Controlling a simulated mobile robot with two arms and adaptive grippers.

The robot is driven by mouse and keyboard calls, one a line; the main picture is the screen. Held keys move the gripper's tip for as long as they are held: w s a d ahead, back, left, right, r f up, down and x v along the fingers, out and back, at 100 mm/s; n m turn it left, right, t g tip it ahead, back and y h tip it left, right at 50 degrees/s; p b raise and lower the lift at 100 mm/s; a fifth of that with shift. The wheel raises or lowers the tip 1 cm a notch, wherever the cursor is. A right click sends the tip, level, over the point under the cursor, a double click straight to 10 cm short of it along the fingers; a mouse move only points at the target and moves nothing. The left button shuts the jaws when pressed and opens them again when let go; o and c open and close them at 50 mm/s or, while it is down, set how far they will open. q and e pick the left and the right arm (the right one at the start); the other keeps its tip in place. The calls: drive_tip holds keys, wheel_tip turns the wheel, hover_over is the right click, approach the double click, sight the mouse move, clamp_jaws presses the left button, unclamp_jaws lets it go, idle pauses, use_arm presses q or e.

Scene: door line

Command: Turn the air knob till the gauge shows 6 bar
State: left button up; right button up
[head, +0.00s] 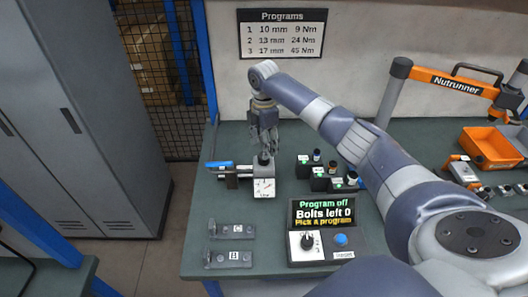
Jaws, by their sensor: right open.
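The air unit with its white gauge (264,188) stands on the green bench at the back left. The gauge's needle is too small to read. The dark air knob (264,160) sits on top of the unit, above the gauge. A blue-handled valve (219,166) sticks out to the unit's left. My right gripper (265,146) points down just above the knob, with its fingers open. I cannot tell whether the fingers touch the knob. My left gripper is not in view.
A control box (320,215) reads "Program off, Bolts left 0, Pick a program". Several sockets in black holders (330,179) stand right of the gauge. Fixtures (231,230) lie front left. An orange bin (490,146) and the nutrunner (459,83) are at the right.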

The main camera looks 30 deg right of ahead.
wheel_tip(320, 180, up, 7)
drive_tip(key=shift+r, duration=0.15)
idle(0.6)
